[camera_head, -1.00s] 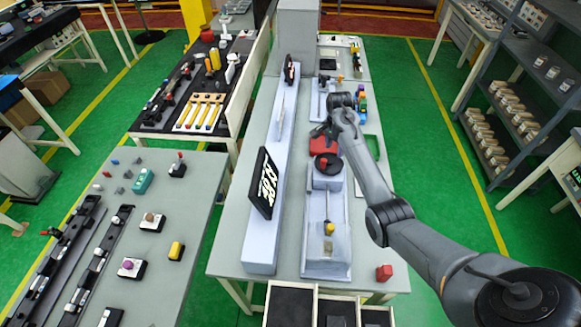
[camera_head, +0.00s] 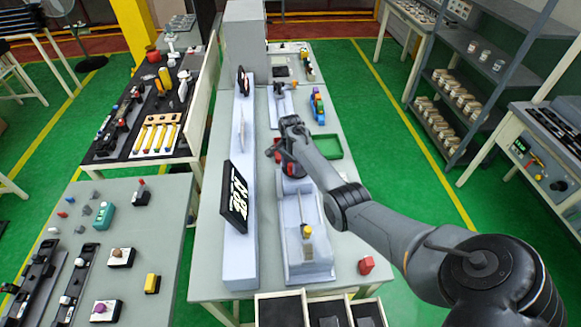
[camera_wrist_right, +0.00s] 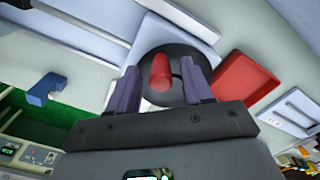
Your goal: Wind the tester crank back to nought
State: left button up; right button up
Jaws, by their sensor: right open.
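The tester (camera_head: 308,262) is a long pale fixture on the middle table, with a small yellow-tipped part (camera_head: 307,231) near its front. Its crank shows in the right wrist view as a dark round disc (camera_wrist_right: 178,58) with a red knob (camera_wrist_right: 160,68) standing on it. My right gripper (camera_head: 284,158) is over the disc at the tester's far end and hides most of it in the head view. In the right wrist view its open fingers (camera_wrist_right: 161,84) stand on both sides of the red knob. Contact with the knob cannot be told. My left gripper is not in view.
A red tray (camera_wrist_right: 248,80) lies close beside the disc. A tilted black display (camera_head: 234,196) stands on the pale rail to the left.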

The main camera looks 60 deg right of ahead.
jog(key=shift+f, duration=0.45)
grip_shut()
jog(key=shift+r, duration=0.1)
